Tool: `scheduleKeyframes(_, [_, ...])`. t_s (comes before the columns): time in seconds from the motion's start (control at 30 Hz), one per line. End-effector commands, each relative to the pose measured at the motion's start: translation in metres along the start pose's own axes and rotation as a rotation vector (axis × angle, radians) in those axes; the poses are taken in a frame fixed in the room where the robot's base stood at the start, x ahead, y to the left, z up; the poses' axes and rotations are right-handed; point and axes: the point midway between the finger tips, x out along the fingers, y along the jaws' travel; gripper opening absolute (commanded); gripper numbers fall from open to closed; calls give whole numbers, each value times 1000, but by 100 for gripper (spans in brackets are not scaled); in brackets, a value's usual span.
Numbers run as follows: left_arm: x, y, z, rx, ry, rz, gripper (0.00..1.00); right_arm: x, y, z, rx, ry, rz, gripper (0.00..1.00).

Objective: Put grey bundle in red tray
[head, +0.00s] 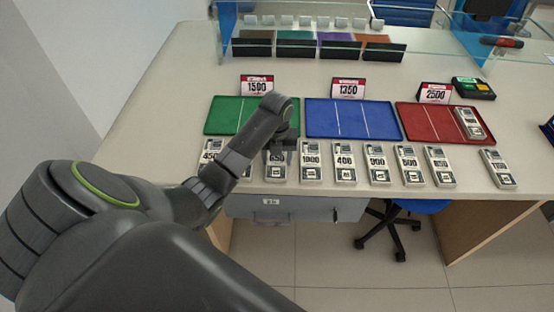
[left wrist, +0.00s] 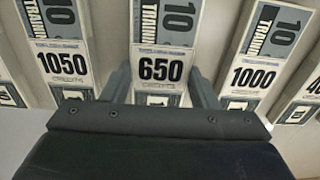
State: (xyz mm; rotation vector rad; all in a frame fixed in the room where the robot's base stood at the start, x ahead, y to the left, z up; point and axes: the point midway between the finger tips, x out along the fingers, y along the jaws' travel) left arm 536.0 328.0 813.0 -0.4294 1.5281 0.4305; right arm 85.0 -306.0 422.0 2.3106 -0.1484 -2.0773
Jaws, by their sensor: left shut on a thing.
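Several grey bundles with printed number labels lie in a row along the front of the counter. My left gripper (head: 278,156) is at the row below the green tray, shut on the grey bundle marked 650 (head: 277,174). In the left wrist view the 650 bundle (left wrist: 160,68) stands between the two fingers (left wrist: 160,85). My right gripper is not in view.
The green tray (head: 222,117) and blue tray (head: 330,120) look empty where visible. Signs reading 1500 (head: 257,85), 1350 (head: 347,88) and 2500 (head: 434,92) stand behind the trays. A glass screen (head: 330,45) crosses the back. A lone bundle (head: 497,168) lies at the front right.

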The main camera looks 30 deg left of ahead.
Motion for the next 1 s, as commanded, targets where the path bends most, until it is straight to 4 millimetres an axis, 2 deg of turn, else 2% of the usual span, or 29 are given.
scheduleKeyframes(0.17, [-2,0,1,0,-2,-1,26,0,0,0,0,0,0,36])
scheduleKeyframes(0.27, [-12,0,2,1,-5,-1,26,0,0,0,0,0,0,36])
scheduleKeyframes(0.47, [-54,0,2,2,-8,-2,26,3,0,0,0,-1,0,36])
scheduleKeyframes(0.53, [-70,0,1,0,-2,-1,26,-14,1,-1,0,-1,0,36])
scheduleKeyframes(0.7, [-90,0,0,-1,0,0,26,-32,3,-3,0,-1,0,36])
scheduleKeyframes(1.0, [-101,0,0,-1,0,-1,26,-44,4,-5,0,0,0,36])
